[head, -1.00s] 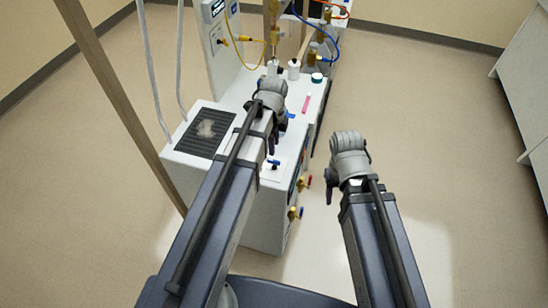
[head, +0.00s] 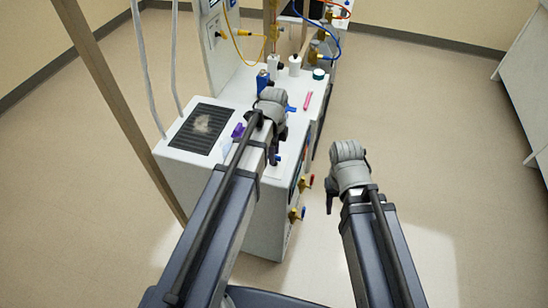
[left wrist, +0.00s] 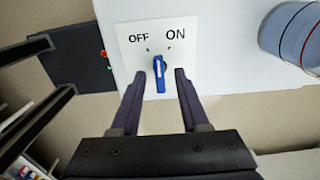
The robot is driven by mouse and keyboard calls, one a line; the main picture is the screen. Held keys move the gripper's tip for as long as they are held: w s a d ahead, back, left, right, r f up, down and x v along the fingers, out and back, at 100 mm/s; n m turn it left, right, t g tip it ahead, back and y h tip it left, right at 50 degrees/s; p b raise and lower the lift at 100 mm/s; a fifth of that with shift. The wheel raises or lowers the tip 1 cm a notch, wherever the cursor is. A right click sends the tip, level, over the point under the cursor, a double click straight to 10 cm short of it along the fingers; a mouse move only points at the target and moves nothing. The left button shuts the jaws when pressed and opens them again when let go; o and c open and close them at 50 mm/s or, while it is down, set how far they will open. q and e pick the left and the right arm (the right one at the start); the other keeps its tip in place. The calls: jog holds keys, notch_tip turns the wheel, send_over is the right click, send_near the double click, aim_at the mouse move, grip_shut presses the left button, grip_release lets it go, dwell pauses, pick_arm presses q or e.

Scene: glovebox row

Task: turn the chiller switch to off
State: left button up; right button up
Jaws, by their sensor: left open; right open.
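The chiller switch is a blue knob (left wrist: 158,74) with a white line, on a white plate (left wrist: 127,45) marked OFF at left and ON at right. The knob stands nearly upright in the left wrist view; I cannot tell which mark it points at. My left gripper (left wrist: 159,71) is open, with one finger on each side of the knob and gaps on both sides. Its depth to the knob is unclear. In the head view my left gripper largely covers the switch area on the white chiller (head: 190,170). My right gripper (head: 331,196) is open and empty, right of the chiller.
On the chiller top are a dark grille (head: 202,130), a purple item (head: 238,130), a blue can (head: 262,82), a pink item (head: 307,101) and white bottles (head: 294,66). Brass valves (head: 297,214) stick out from its side. The floor at right is clear.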

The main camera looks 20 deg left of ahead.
pick_arm(q)
jog(key=shift+c, duration=0.2)
grip_shut()
dwell(0.5)
